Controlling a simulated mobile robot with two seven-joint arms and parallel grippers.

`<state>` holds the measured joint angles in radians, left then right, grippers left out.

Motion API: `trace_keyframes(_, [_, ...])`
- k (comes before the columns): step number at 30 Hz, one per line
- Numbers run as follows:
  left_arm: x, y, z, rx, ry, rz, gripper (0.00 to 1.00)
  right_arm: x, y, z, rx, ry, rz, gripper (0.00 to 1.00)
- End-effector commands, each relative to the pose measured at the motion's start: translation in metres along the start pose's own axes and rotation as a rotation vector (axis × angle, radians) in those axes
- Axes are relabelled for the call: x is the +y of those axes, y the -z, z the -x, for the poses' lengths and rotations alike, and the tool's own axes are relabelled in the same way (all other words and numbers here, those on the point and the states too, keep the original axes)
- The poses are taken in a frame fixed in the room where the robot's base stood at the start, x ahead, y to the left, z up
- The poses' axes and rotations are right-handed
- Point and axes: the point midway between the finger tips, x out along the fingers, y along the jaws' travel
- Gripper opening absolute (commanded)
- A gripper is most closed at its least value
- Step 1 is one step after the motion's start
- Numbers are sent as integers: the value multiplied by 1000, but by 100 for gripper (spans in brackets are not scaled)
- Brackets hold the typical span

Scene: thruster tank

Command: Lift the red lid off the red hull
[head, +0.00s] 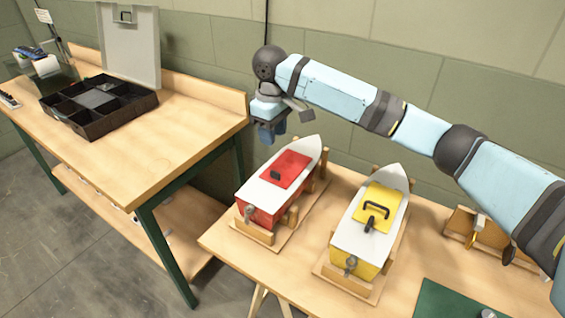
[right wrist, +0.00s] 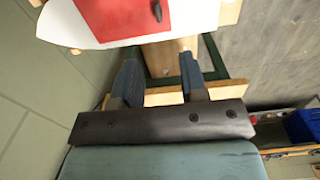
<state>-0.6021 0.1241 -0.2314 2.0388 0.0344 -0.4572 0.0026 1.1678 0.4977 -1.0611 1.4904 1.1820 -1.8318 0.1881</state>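The red hull (head: 264,216) has a white deck and rests in a wooden cradle on the right-hand table. The red lid (head: 291,166) lies flat on its deck, with a small dark handle (head: 275,175) on top. In the right wrist view the red lid (right wrist: 108,18) shows at the top edge, partly cut off. My right gripper (head: 270,138) hangs behind and to the left of the hull's bow, apart from the lid. In the right wrist view its two blue fingers (right wrist: 162,82) are spread with nothing between them. My left gripper is not in view.
A yellow hull (head: 352,262) with a yellow lid (head: 378,207) and dark handle stands close to the right of the red hull. A left-hand workbench (head: 160,150) carries a black compartment tray (head: 68,122). A green mat (head: 450,302) lies at the front right.

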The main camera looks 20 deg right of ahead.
Motion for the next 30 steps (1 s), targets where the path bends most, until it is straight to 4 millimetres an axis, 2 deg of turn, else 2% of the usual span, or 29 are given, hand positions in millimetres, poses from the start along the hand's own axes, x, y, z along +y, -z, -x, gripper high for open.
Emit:
trace_keyframes(3, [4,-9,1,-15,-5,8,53,0,-1,-27,-4,1,-1,39])
trace_keyframes(9, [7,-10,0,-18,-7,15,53,0,0,-61,-2,0,0,39])
trace_keyframes(16, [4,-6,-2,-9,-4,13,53,1,0,-77,-1,0,0,39])
trace_keyframes(24, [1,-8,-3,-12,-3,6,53,4,0,-116,0,0,0,39])
trace_keyframes(30, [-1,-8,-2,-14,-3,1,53,4,0,-124,1,0,1,39])
